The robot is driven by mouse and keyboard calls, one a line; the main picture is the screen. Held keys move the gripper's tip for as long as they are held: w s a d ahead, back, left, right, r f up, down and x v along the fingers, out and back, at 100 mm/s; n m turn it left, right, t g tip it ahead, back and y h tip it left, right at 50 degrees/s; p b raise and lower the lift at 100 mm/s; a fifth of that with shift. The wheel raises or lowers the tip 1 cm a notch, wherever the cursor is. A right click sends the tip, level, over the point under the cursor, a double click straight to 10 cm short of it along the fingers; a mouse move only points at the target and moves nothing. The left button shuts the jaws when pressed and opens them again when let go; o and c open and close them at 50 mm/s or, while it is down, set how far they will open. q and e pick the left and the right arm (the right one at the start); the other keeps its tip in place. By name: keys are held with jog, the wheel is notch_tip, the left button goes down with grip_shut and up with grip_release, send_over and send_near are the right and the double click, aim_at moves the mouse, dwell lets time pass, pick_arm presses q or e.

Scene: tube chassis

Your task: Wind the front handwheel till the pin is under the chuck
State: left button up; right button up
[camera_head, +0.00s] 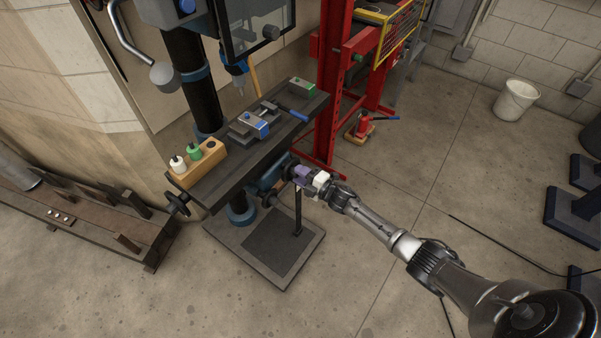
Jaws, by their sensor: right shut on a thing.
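The machine's dark table (215,185) stands in front of its column. My right gripper (299,174) is shut on the front handwheel (288,168) at the table's front edge, and hides much of it. The chuck (239,86) hangs below the blue drill head, behind the table's middle. A vise (245,127) with blue parts sits on the table, to the front of the chuck in the picture. The pin is too small to tell apart here. My left gripper is out of view.
A second handwheel (177,204) is on the table's left end. A red press frame (328,100) stands close at the right. Open floor lies in front.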

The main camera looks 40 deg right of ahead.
jog(key=m, duration=2.8)
jog(key=shift+m+p, duration=0.4)
dwell(0.3)
jog(key=o, duration=0.9)
